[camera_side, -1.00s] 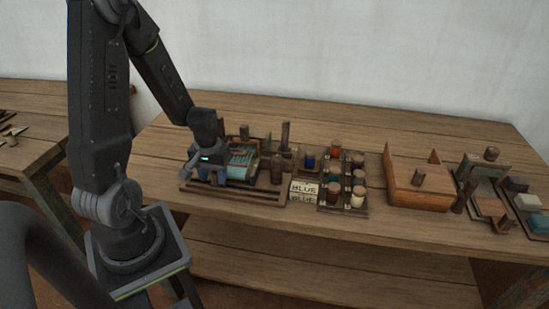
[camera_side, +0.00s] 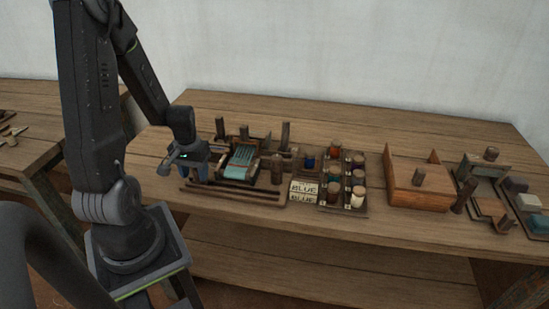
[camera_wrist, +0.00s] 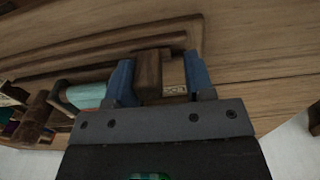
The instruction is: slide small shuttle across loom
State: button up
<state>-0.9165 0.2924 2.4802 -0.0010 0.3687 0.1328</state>
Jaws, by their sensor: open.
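The small loom (camera_side: 242,162) is a dark wooden frame with teal threads, on the table in the side view. My gripper (camera_side: 193,174) is at its left end, pointing down. In the wrist view the two blue fingers of my gripper (camera_wrist: 160,74) are apart. A dark brown wooden block (camera_wrist: 149,72) lies between them, with a paler piece (camera_wrist: 174,74) beside it. I cannot tell whether this block is the shuttle, or whether a finger touches it. The teal cloth (camera_wrist: 88,96) is left of the fingers there. The shuttle is not clearly seen in the side view.
Right of the loom stand a dark peg (camera_side: 277,170), cards reading BLUE (camera_side: 304,190) and a rack of coloured spools (camera_side: 342,180). A wooden box (camera_side: 418,186) is farther right. Upright posts (camera_side: 285,134) rise behind the loom. Bare tabletop lies behind them.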

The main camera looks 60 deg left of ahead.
dwell(0.5)
jog(key=shift+w+d, duration=0.2)
jog(key=shift+o, duration=0.8)
jog(key=shift+r, duration=3.25)
